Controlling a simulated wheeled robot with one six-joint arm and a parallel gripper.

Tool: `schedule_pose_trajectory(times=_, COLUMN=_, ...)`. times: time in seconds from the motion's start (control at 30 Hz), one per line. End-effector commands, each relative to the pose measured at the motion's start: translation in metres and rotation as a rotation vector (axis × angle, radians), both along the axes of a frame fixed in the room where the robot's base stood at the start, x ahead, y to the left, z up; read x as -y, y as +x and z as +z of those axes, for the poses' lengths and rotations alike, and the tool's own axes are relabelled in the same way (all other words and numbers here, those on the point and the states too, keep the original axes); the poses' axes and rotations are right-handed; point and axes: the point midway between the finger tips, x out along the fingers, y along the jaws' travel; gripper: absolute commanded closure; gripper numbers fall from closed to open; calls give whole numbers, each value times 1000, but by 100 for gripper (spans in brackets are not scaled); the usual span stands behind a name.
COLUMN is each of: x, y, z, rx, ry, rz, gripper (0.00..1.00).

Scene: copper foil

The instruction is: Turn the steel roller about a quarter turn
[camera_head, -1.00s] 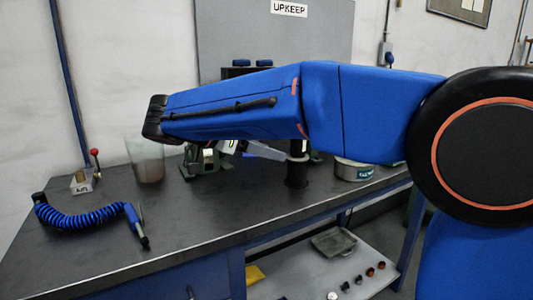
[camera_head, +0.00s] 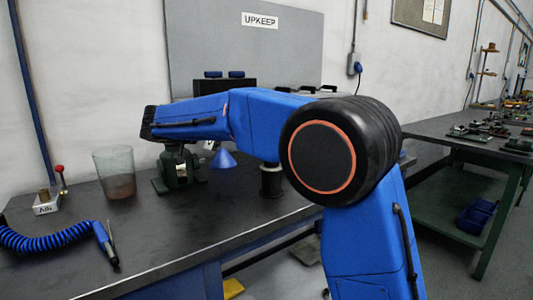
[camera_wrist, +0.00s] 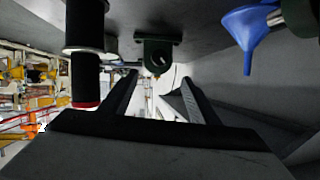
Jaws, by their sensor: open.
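I cannot clearly pick out the steel roller in either view. A dark green bench device (camera_head: 178,168) stands on the bench below my forearm, partly hidden by it. In the wrist view, where the bench top is at the top, a green bracket with a hole (camera_wrist: 158,52) is ahead of my gripper (camera_wrist: 155,92). The gripper's two dark fingers are apart with nothing between them. A black spool with pale flanges (camera_wrist: 86,35) is left of the fingers; it also shows upright in the head view (camera_head: 271,183).
A blue funnel (camera_wrist: 248,30) is near the green bracket, on its right in the wrist view. A clear beaker (camera_head: 116,172), a coiled blue air hose (camera_head: 50,240) and a small block with a red-knobbed lever (camera_head: 47,204) are at left. The front bench top (camera_head: 165,235) is mostly clear.

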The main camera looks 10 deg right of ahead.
Motion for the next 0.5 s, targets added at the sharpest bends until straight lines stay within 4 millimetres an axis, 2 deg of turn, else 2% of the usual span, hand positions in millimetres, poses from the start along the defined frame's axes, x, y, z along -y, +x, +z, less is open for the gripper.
schedule_pose_trajectory(times=0.5, x=71, y=40, z=-33, rx=-2, ry=-2, rz=-3, gripper=45)
